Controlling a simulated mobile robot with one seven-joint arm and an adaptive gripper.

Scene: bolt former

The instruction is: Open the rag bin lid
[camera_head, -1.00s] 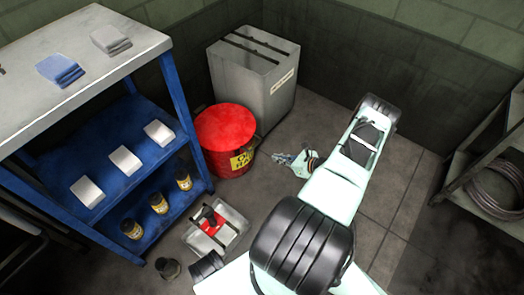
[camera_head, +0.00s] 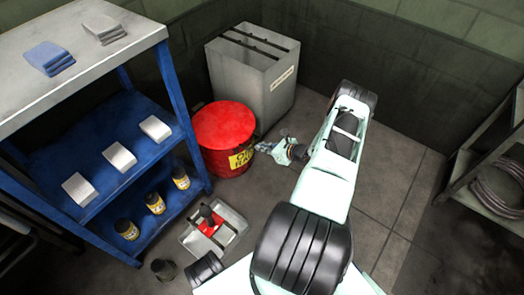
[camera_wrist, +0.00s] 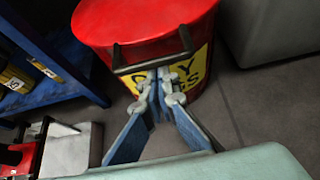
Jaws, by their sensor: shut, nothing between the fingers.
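The red rag bin (camera_head: 226,160) stands on the floor beside the blue shelf, with its round red lid (camera_head: 224,124) down. Its yellow label (camera_head: 241,157) faces my gripper. In the wrist view the bin (camera_wrist: 120,50) fills the top middle, and a dark bar handle (camera_wrist: 152,62) sticks out from the lid's front edge. My gripper (camera_head: 264,147) is at the bin's right front side. In the wrist view its fingertips (camera_wrist: 158,82) are together just below the handle, with nothing between them. Whether they touch the handle or the bin cannot be told.
A grey slotted box (camera_head: 252,78) stands behind the bin. A blue shelf unit (camera_head: 125,165) with bottles and white boxes is on the left. A grey tray (camera_head: 215,232) with a red item lies on the floor in front. The floor to the right (camera_head: 385,180) is clear.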

